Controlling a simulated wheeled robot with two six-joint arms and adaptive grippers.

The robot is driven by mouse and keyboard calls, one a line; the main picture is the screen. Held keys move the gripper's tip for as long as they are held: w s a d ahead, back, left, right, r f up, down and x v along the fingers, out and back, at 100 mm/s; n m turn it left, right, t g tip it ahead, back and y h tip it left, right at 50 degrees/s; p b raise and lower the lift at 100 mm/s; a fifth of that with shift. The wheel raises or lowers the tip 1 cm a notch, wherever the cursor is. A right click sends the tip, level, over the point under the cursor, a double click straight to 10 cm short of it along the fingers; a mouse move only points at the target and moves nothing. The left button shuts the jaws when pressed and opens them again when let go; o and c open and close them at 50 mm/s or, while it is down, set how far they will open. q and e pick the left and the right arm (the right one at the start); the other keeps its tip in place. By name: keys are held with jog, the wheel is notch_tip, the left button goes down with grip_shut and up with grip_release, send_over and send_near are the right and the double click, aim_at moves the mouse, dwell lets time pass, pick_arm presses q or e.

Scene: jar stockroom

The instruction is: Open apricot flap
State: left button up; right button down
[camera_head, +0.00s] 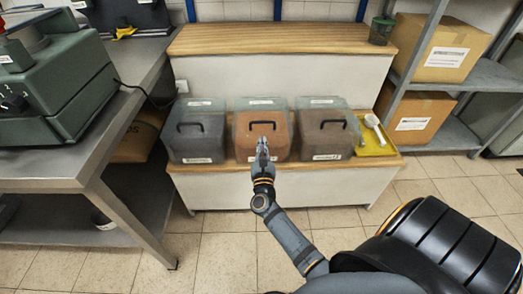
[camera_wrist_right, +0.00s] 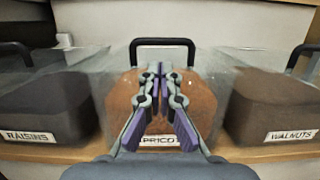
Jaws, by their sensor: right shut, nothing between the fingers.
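The apricot bin (camera_head: 277,137) is the middle of three clear-sided bins on a wooden ledge, with orange-brown contents and a black handle (camera_head: 262,124) on its sloped front flap. In the right wrist view the same bin (camera_wrist_right: 122,98) has a partly covered label (camera_wrist_right: 158,141), and its handle (camera_wrist_right: 162,42) stands above the fingers. The flap looks closed. My right gripper (camera_head: 263,143) is shut and empty in front of the flap, below the handle. It also shows in the wrist view (camera_wrist_right: 159,70). Whether it touches the flap I cannot tell. My left gripper is not in view.
The raisins bin (camera_head: 195,137) stands at left and the walnuts bin (camera_head: 325,135) at right, close beside the apricot bin. A yellow tray (camera_head: 385,150) with a white scoop (camera_head: 373,127) is further right. A grey bench (camera_head: 65,160) stands left.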

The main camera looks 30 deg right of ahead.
aim_at(262, 132)
jog(key=x, duration=0.5)
jog(key=shift+w+d, duration=0.1)
